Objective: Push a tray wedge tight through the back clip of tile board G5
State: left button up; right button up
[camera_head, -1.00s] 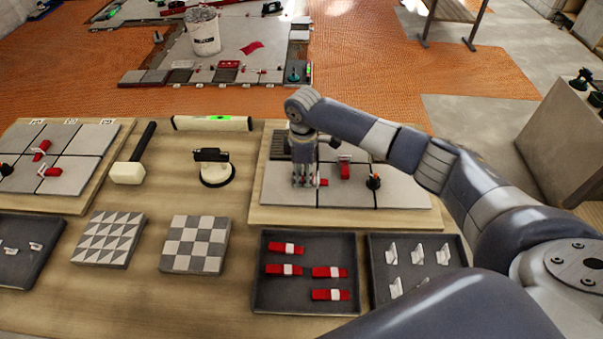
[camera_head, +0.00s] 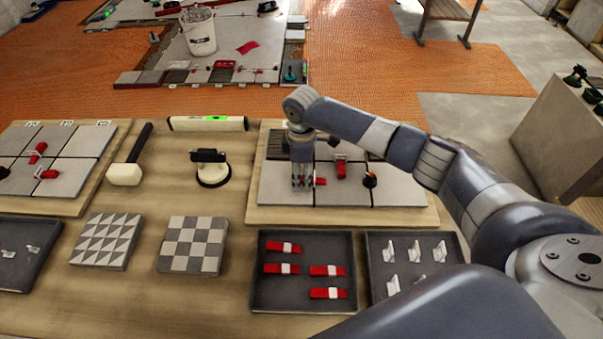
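The tile board (camera_head: 408,217) at the right of the bench carries grey tiles on a wooden base; I cannot read its label. My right gripper (camera_head: 302,187) points down over its left part, fingertips low at the tiles. A red wedge (camera_head: 320,181) shows just right of the fingertips; I cannot tell whether they touch it or are open. Another red wedge (camera_head: 341,168) stands at a joint farther right. A dark and orange piece (camera_head: 370,180) stands right of that. My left gripper is out of view.
A tray of white clips (camera_head: 375,252) stands right of the wedge tray. A second tile board (camera_head: 62,207) lies at the left. A mallet (camera_head: 126,173), a suction cup (camera_head: 213,174), a level (camera_head: 208,124) and patterned tiles (camera_head: 193,245) lie between.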

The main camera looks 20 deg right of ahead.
notch_tip(320, 180, up, 12)
dwell(0.6)
